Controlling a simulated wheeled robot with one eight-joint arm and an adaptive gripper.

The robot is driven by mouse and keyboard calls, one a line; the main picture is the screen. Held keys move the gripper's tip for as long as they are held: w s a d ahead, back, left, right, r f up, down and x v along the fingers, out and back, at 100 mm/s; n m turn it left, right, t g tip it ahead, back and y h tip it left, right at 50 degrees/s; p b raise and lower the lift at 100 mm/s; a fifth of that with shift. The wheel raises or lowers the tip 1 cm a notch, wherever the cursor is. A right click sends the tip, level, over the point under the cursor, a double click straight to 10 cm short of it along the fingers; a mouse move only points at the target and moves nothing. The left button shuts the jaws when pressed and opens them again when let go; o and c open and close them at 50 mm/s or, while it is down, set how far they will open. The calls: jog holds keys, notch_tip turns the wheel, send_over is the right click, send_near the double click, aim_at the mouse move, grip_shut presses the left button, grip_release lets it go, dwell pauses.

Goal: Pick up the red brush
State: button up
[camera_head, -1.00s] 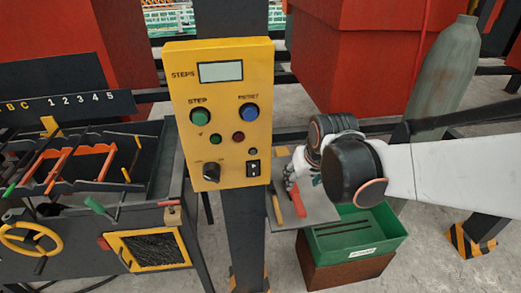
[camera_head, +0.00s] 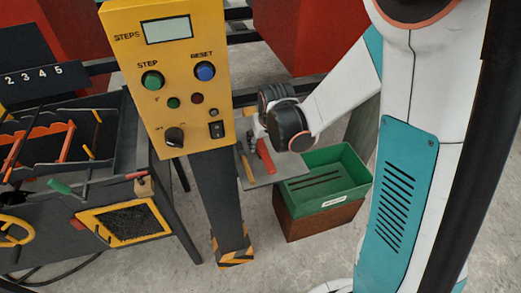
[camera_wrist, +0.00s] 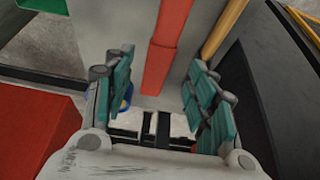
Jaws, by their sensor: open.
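The red brush (camera_head: 265,157) lies on a small grey shelf (camera_head: 290,168) beside the control post. In the wrist view its red handle (camera_wrist: 165,45) runs from the top edge down between my fingers. My gripper (camera_wrist: 160,82) is open, with one teal-padded finger on each side of the handle. In the head view my wrist hides most of the gripper and part of the brush. The bristles cannot be made out.
The yellow control panel (camera_head: 170,75) stands close on the left. A green bin (camera_head: 325,183) sits on a brown box (camera_head: 315,220) to the right. A machine bench stands further left.

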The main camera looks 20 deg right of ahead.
aim_at(261, 146)
jog(key=shift+b+x, duration=1.2)
jog(key=shift+x, duration=1.7)
jog(key=shift+r, duration=0.1)
jog(key=shift+c, duration=0.6)
grip_shut()
